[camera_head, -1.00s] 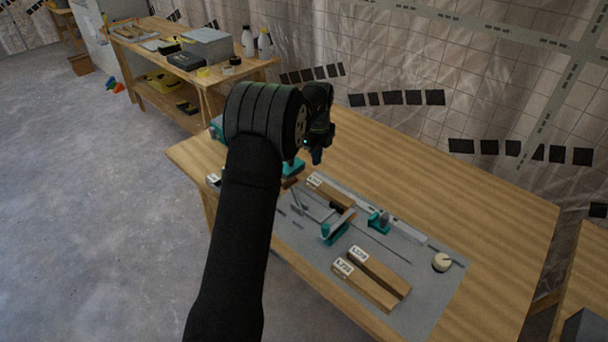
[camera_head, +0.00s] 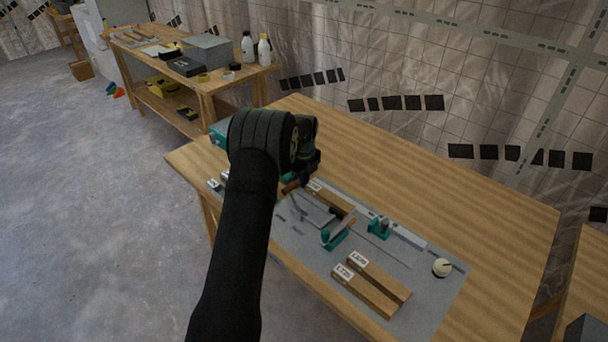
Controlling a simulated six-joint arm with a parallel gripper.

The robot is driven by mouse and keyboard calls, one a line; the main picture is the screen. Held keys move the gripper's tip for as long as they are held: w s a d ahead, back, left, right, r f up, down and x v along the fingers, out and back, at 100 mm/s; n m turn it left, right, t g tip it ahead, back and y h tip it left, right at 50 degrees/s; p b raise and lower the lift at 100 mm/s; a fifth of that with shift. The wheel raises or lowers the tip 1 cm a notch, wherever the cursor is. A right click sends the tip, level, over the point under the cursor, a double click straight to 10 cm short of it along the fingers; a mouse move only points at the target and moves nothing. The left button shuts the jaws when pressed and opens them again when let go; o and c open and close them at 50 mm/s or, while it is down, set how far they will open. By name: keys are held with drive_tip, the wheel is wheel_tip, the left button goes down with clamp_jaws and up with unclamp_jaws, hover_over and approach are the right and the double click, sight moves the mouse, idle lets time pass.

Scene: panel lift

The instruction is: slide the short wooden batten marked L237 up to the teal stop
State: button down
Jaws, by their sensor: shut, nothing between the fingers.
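My gripper (camera_head: 307,178) is low over the far left part of the grey mat, largely hidden by my wrist. It is shut and empty. A short wooden batten (camera_head: 337,200) with a white label lies just right of it; its label end is partly covered by my gripper. Two more labelled battens lie side by side at the near edge, the upper one (camera_head: 380,275) and the lower one (camera_head: 362,292). The labels are too small to read surely, so I cannot tell which is L237. A teal block with a grey knob (camera_head: 379,228) stands beside a pale rail (camera_head: 408,236).
A teal tool (camera_head: 335,235) with a wooden part lies mid-mat, near thin rods. A round cream object (camera_head: 441,267) sits at the mat's right end. Another teal piece (camera_head: 217,132) shows behind my arm. The bench's far right side (camera_head: 480,210) is clear.

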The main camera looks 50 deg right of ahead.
sight(322, 192)
drive_tip(key=s, duration=0.7)
drive_tip(key=shift+s, duration=0.3)
